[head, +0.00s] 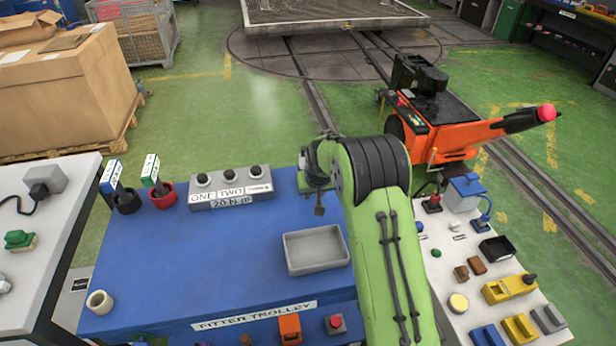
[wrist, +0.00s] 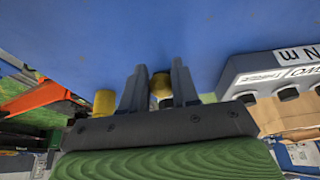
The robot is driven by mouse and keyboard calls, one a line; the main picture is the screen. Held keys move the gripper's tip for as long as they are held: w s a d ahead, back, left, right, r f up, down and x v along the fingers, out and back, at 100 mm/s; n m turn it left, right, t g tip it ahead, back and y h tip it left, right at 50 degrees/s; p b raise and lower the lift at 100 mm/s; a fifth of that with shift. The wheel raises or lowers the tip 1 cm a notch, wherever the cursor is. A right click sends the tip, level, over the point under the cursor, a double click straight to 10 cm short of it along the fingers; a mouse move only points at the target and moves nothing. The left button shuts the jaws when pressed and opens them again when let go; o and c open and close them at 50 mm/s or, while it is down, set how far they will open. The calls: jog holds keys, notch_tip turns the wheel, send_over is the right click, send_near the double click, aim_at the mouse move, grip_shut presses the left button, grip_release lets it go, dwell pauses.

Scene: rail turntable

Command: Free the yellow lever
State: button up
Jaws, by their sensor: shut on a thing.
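My gripper (wrist: 158,85) shows in the wrist view with both dark fingers upright. They are shut on a small yellow piece (wrist: 161,86) with a dark band. Whether this piece is the yellow lever, I cannot tell. A second yellow cylinder (wrist: 104,102) shows just left of the fingers. In the head view my green arm reaches over the blue fitter trolley (head: 240,265), its end near the trolley's far right corner. The fingertips and the held piece are not clear there. No yellow lever can be made out for certain in the head view.
A grey tray (head: 316,250) and a grey box with three black knobs (head: 232,190) are on the trolley. Red and black cups (head: 163,195) stand at its far left. An orange machine (head: 435,125) stands beyond. A white bench (head: 460,270) with yellow blocks (head: 509,289) is at right.

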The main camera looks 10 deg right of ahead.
jog(key=shift+s+f, duration=0.25)
jog(key=shift+f, duration=0.15)
jog(key=shift+s+f+b, duration=0.2)
jog(key=shift+f+b, duration=0.65)
jog(key=shift+b, duration=0.15)
jog(key=o, duration=0.7)
jog(key=shift+r, duration=0.1)
jog(key=shift+r, duration=0.1)
